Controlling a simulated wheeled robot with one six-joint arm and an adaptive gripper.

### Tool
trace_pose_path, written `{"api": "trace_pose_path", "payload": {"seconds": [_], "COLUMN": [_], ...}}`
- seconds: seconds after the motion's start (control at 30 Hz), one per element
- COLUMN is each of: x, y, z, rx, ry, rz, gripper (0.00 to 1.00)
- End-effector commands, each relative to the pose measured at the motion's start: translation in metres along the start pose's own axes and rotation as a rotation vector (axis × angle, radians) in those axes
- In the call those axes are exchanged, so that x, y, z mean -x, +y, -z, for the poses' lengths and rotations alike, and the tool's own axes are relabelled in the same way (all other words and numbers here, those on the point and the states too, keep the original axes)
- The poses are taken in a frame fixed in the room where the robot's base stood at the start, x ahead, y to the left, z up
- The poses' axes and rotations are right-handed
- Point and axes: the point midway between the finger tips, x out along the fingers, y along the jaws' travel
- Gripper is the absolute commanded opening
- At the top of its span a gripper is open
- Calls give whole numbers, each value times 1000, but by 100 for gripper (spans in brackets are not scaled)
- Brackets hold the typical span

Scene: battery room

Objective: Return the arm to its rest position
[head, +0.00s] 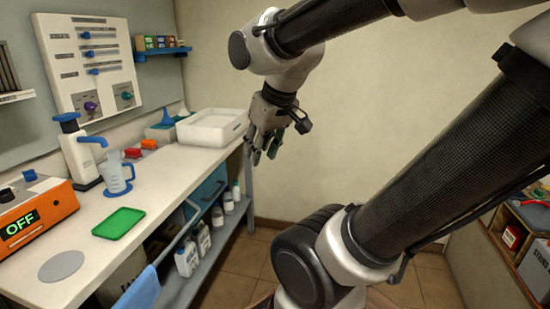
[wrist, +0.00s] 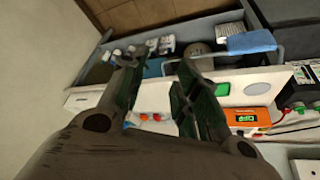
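My arm reaches across the right and top of the head view. My gripper (head: 263,150) hangs from its end, pointing down, in the air just off the far right end of the white workbench (head: 150,195). In the wrist view my gripper (wrist: 158,78) has its two dark fingers spread well apart. Nothing is between the fingers; the bench and its shelf show through the gap. The gripper touches nothing that I can see.
Bottles (head: 187,260) stand on the shelf below. A red box (head: 513,236) sits at far right. The wall behind the gripper is bare.

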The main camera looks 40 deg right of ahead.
Motion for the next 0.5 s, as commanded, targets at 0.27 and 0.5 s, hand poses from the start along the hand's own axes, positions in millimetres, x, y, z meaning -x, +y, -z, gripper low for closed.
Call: {"api": "trace_pose_path", "payload": {"seconds": [0.27, 0.5], "x": [20, 19], "y": [-4, -4], "z": [-52, -51], "rx": [-19, -19], "ry": [-79, -79], "rz": [23, 22], "gripper": [32, 32]}}
